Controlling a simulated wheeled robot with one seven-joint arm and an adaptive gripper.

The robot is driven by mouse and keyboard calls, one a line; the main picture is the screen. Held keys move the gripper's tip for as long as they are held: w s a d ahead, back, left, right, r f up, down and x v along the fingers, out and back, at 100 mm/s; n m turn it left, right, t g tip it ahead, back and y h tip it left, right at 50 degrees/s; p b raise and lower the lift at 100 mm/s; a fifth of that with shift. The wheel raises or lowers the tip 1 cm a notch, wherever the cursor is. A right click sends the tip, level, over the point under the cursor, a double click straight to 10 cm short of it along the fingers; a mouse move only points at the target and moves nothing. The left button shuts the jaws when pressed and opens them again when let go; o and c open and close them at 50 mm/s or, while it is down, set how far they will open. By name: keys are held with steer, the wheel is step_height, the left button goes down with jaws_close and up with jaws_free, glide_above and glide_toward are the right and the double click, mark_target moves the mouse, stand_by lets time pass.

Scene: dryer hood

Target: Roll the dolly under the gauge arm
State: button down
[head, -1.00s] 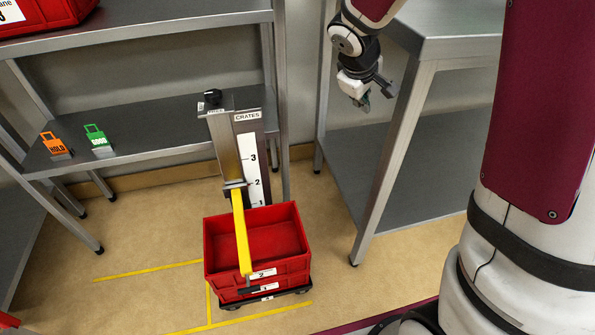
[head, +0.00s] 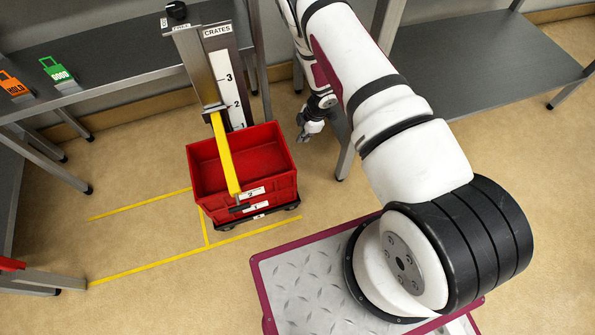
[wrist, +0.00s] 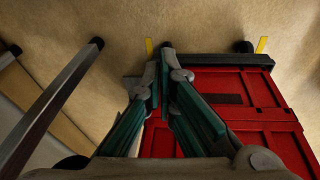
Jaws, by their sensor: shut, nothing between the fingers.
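The dolly (head: 273,222) is a low black wheeled frame with a stack of red crates (head: 205,172) on it. The top crate looks empty. The gauge stand (head: 199,62) is a metal post with a white scale behind the crates. Its yellow gauge arm (head: 224,153) slants over the top crate, its tip near the front rim. My gripper (head: 304,138) is shut and empty, low to the right of the crates. In the wrist view my gripper's fingers (wrist: 162,85) meet at their tips, with the red crates (wrist: 250,110) behind and to the right.
Yellow floor lines (head: 150,264) mark a bay left of and in front of the dolly. A grey table leg (head: 347,160) stands right of my gripper. Hold (head: 14,84) and good (head: 57,72) tags stand on the left shelf. Floor left of the dolly is clear.

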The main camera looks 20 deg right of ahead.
steer(key=shift+n+g+y, duration=0.5)
steer(key=shift+g, duration=0.3)
steer(key=s+a+f+b, duration=0.1)
steer(key=f, duration=0.4)
steer(key=s+a+f+b, duration=0.1)
steer(key=s+f+b, duration=0.1)
steer(key=f, duration=0.3)
steer(key=s+a+f+b, duration=0.2)
steer(key=f, duration=0.3)
steer(key=shift+s, duration=0.25)
steer(key=shift+r, duration=0.1)
